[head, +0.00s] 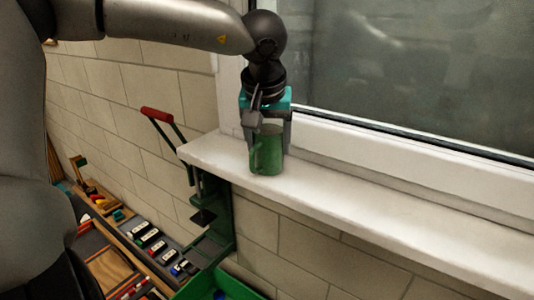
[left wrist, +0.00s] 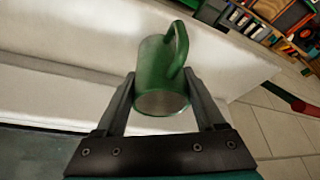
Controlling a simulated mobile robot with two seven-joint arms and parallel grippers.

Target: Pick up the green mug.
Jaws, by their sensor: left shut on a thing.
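The green mug (head: 267,157) stands upright on the white window sill (head: 370,205), near its left end. My left gripper (head: 268,135) comes down on the mug from above and is shut on it, with a finger on either side of its upper body. In the left wrist view the mug (left wrist: 163,78) sits between the two fingertips of my left gripper (left wrist: 163,92), its handle at the upper right. I cannot tell whether the mug's base touches the sill. My right gripper is not in view.
A window frame and glass (head: 420,70) stand right behind the sill. A red-handled green tool stand (head: 210,215) is just below the sill's left end. A workbench with trays and small parts (head: 150,240) lies lower left. The sill to the right is clear.

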